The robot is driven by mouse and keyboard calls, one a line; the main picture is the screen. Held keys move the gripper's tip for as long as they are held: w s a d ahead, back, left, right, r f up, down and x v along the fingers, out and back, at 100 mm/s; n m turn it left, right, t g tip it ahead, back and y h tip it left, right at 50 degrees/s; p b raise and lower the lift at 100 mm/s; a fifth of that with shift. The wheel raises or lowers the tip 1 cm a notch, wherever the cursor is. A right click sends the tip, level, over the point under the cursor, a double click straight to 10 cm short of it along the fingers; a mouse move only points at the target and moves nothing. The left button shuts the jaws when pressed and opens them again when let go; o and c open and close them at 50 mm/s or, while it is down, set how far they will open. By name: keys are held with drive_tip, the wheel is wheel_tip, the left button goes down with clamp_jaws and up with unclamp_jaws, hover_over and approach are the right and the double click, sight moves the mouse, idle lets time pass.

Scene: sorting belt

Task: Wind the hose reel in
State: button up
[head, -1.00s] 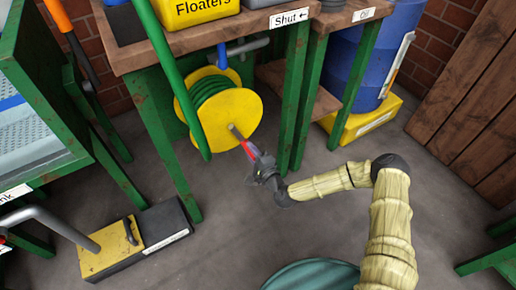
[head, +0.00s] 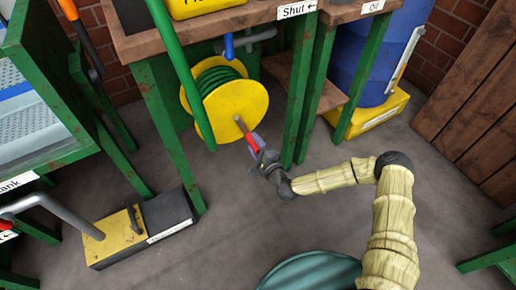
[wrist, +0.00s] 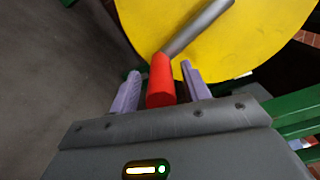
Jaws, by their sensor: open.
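The yellow hose reel (head: 222,108) with green hose (head: 217,78) wound on it hangs under the wooden bench. A grey crank arm with a red handle (head: 252,143) sticks out from the reel's face. My gripper (head: 262,153) is at the red handle. In the wrist view the red handle (wrist: 160,82) stands between the two purple fingers of my gripper (wrist: 160,88), which are open with gaps on both sides. The grey crank (wrist: 195,28) runs from the handle up across the yellow disc (wrist: 230,50).
A green pole (head: 182,75) slants down in front of the reel's left side. Green bench legs (head: 299,110) stand close on the right. A yellow and black pedal box (head: 125,235) is at lower left, a blue barrel (head: 375,55) at upper right. Bare floor lies around my arm.

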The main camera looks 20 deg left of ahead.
drive_tip(key=p+v, duration=0.5)
drive_tip(key=v, duration=1.2)
drive_tip(key=shift+s+p, duration=0.25)
drive_tip(key=shift+p, duration=0.15)
drive_tip(key=shift+d, duration=0.1)
